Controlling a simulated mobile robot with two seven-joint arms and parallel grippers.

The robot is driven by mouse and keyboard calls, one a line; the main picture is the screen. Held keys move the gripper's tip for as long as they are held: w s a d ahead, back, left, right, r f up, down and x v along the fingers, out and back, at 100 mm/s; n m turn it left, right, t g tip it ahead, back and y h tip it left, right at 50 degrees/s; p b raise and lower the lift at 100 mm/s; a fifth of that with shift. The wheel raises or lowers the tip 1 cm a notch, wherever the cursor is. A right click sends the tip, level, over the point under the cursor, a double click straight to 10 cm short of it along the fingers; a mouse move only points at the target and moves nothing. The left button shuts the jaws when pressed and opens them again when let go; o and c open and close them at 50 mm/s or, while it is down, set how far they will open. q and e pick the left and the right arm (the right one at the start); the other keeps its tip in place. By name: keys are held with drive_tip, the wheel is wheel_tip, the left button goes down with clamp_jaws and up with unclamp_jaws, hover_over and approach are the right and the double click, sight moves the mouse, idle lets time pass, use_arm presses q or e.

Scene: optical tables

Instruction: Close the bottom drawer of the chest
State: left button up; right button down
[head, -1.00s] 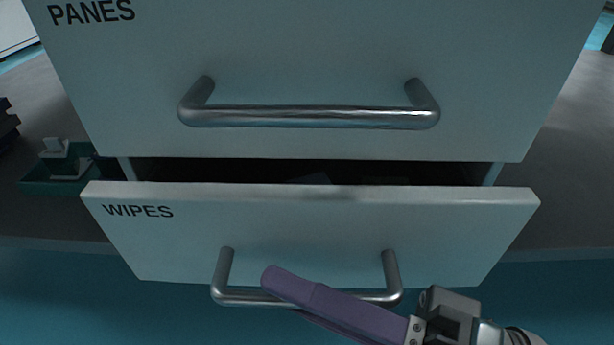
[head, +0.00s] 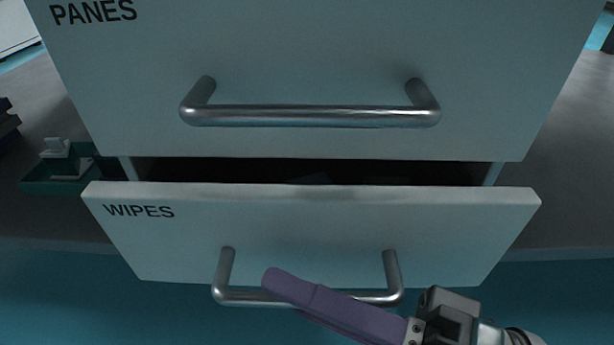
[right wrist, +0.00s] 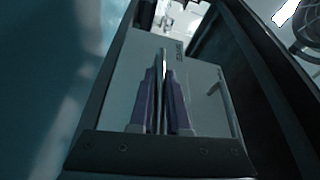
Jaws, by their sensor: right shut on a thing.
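The bottom drawer (head: 310,225), labelled WIPES, stands partly open, with a dark gap behind its top edge. Its metal bar handle (head: 240,297) is low on the pale front. My right gripper (head: 285,288) has purple fingers and comes in from the lower right. It is shut on the handle bar near its middle. In the right wrist view the purple fingers (right wrist: 162,105) stand on both sides of the bar, in front of the drawer front (right wrist: 120,75). My left gripper is not in view.
The drawer above, labelled PANES (head: 310,60), is a flat front with its own bar handle (head: 310,116), just over the gap. A green tray (head: 50,186) with small pale things sits left of the chest on a dark surface. Dark surface also shows at right.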

sight(304, 253)
idle(0.4)
drive_tip(key=w, duration=0.3)
drive_tip(key=shift+w+f+b, duration=0.1)
drive_tip(key=shift+w+b, duration=0.25)
drive_tip(key=shift+w, duration=0.05)
drive_tip(key=shift+w+d, duration=0.1)
drive_tip(key=c, duration=1.3)
unclamp_jaws()
drive_tip(key=o, duration=0.4)
drive_tip(key=shift+w, duration=0.1)
